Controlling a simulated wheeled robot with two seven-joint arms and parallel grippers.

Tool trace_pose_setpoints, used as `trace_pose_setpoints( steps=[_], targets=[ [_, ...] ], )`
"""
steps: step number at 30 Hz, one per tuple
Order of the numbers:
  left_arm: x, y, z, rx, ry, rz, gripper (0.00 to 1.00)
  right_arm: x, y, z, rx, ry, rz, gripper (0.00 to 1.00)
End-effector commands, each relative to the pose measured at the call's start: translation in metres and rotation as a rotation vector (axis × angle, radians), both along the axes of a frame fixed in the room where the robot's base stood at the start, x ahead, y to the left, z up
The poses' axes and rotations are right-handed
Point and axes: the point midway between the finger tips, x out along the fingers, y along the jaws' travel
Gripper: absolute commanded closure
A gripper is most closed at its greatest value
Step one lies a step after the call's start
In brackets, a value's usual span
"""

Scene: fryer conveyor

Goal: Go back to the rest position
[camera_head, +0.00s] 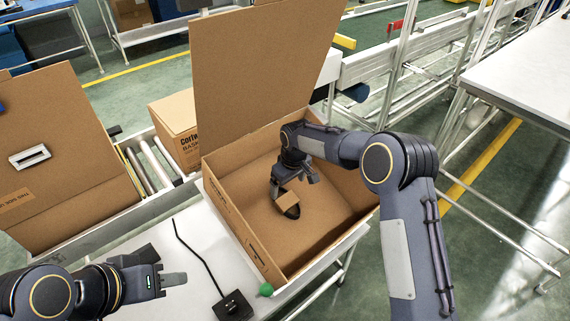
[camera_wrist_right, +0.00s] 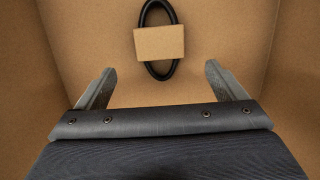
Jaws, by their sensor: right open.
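My right gripper (camera_head: 293,180) reaches down into a large open cardboard box (camera_head: 230,221). In the right wrist view my right gripper (camera_wrist_right: 160,88) has its two fingers wide apart with nothing between them. A small cardboard piece with a black oval ring (camera_head: 290,203) lies on the box floor just beyond the fingertips. The ring also shows in the right wrist view (camera_wrist_right: 147,17), passing behind the cardboard piece (camera_wrist_right: 159,43). My left gripper (camera_head: 167,282) is at the lower left over the white table; its finger gap is hard to make out.
The box's tall lid (camera_head: 250,70) stands upright at the back. A smaller closed carton (camera_head: 176,128) sits behind it on the roller conveyor (camera_head: 146,165). Another open cardboard box (camera_head: 65,150) stands at left. A black device with a cable (camera_head: 233,306) and a green ball (camera_head: 266,289) are near the front.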

Motion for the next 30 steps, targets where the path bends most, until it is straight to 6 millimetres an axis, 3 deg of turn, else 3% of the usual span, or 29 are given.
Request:
trace_pose_setpoints(
  steps=[3, 11, 14, 17, 21, 24, 30],
  targets=[
    [0.0, 0.0, 0.0, 0.0, 0.0, 0.0, 0.62, -0.002, -0.001, 0.016, 0.001, -0.001, 0.0, 0.09],
    [0.0, 0.0, 0.002, 0.0, 0.0, 0.0, 0.62, -0.004, -0.007, 0.032, 0.005, -0.002, -0.009, 0.09],
    [0.0, 0.0, 0.008, 0.0, 0.0, 0.0, 0.62, -0.009, -0.024, 0.061, 0.024, -0.013, -0.044, 0.09],
    [0.0, 0.0, 0.016, 0.0, 0.0, 0.0, 0.62, -0.026, -0.056, 0.107, 0.06, -0.026, -0.111, 0.09],
    [0.0, 0.0, 0.029, 0.0, 0.0, 0.0, 0.62, -0.068, -0.106, 0.174, 0.124, -0.045, -0.227, 0.09],
    [0.0, 0.0, 0.038, 0.0, 0.0, 0.0, 0.62, -0.107, -0.138, 0.213, 0.17, -0.063, -0.309, 0.09],
    [0.0, 0.0, 0.055, 0.0, 0.0, 0.0, 0.62, -0.197, -0.184, 0.265, 0.265, -0.096, -0.475, 0.09]
  ],
)
